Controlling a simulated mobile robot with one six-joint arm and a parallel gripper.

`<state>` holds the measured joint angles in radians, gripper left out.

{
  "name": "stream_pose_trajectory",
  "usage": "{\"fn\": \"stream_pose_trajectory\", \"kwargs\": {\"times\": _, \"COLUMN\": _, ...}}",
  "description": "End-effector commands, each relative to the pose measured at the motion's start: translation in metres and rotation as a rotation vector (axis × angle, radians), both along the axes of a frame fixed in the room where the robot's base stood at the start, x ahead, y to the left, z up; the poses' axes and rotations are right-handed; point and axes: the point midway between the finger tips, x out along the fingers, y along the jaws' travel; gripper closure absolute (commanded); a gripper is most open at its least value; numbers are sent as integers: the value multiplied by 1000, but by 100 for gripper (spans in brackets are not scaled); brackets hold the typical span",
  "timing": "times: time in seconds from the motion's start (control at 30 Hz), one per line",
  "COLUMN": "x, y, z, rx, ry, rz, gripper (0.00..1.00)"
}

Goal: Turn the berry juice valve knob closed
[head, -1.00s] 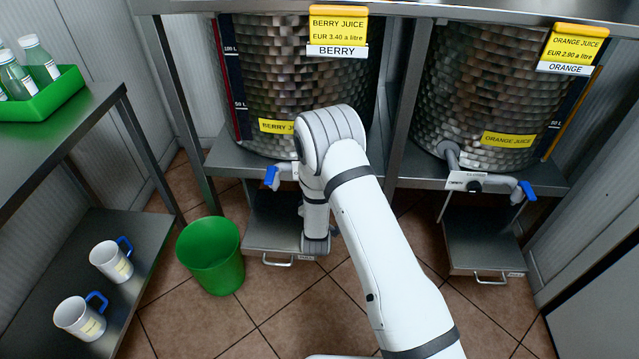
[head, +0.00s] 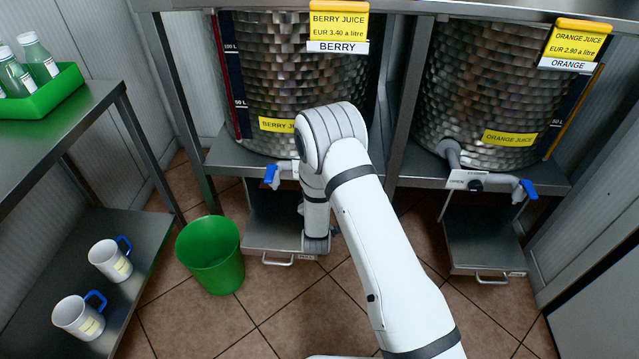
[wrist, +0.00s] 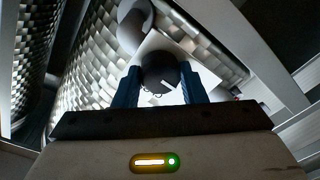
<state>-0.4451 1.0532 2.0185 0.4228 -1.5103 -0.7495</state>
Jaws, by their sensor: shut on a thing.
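The berry juice tank (head: 290,85) stands at the back, with yellow berry labels. Its valve pipe with a blue end (head: 271,174) sticks out at lower left, mostly hidden by my arm in the head view. In the wrist view the dark round valve knob (wrist: 159,68) with a white mark sits between the blue fingers of my gripper (wrist: 158,88). The gripper is shut on the knob. A white plate (wrist: 205,75) shows behind the knob. My gripper is hidden behind the arm in the head view.
The orange juice tank (head: 485,90) with its own valve knob (head: 475,185) stands to the right. A green bin (head: 211,256) is on the floor at left. Two white mugs (head: 110,261) sit on the low shelf; a green crate (head: 45,97) of bottles is above.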

Motion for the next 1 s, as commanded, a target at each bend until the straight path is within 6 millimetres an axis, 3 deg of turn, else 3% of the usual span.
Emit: {"fn": "stream_pose_trajectory", "kwargs": {"times": 1.0, "x": 1, "y": -1, "z": -7, "rx": 902, "ry": -36, "rz": 2, "gripper": 85}}
